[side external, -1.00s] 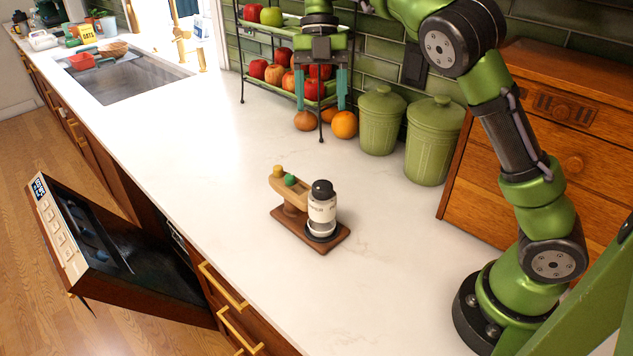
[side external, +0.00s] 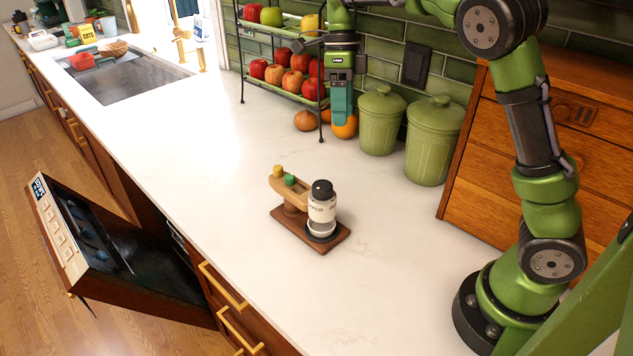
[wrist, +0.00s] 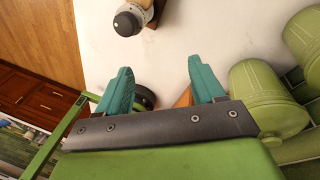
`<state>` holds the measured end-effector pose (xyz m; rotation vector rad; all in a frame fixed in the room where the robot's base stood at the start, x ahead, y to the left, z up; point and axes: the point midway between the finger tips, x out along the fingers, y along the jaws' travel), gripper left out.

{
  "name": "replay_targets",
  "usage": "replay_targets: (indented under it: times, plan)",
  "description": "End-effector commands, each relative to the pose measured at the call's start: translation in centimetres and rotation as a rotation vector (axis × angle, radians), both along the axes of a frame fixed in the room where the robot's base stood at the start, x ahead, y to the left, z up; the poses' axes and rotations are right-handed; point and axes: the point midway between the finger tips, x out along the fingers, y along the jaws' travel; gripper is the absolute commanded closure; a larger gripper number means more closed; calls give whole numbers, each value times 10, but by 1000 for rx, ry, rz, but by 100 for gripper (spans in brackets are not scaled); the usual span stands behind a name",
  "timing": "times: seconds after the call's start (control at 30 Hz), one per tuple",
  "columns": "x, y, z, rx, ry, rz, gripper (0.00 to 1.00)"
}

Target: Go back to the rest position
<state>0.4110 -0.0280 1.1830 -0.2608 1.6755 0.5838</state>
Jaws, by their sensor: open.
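My gripper (side external: 342,108) is raised over the back of the counter, in front of the fruit rack and beside the green canisters. In the side view its two teal fingers overlap, seen edge-on. In the wrist view my gripper (wrist: 160,88) shows its fingers wide apart with nothing held between them. Part of the orange on the counter is hidden behind the fingers in the side view.
A wooden stand with a grinder-like jar (side external: 322,207) sits mid-counter. Two green canisters (side external: 434,140) and a wooden drawer cabinet (side external: 545,150) stand at right. A fruit rack (side external: 241,60) is at the back. The dishwasher door (side external: 130,262) hangs open.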

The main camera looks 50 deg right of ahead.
Motion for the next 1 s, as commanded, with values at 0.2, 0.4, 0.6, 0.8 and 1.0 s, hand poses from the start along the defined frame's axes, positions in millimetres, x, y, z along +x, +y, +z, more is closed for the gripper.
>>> replay_targets:
  times: [0.2, 0.4, 0.6, 0.8, 1.0]
  plan:
    - [-39, 4, -3, 121, -313, 804, 32]
    - [-85, 28, -2, 32, -616, 1550, 32]
    - [-134, 52, -3, -236, -767, 2090, 32]
    - [-169, 62, -5, -412, -793, 2220, 32]
    - [-176, 61, 6, -484, -807, 2211, 32]
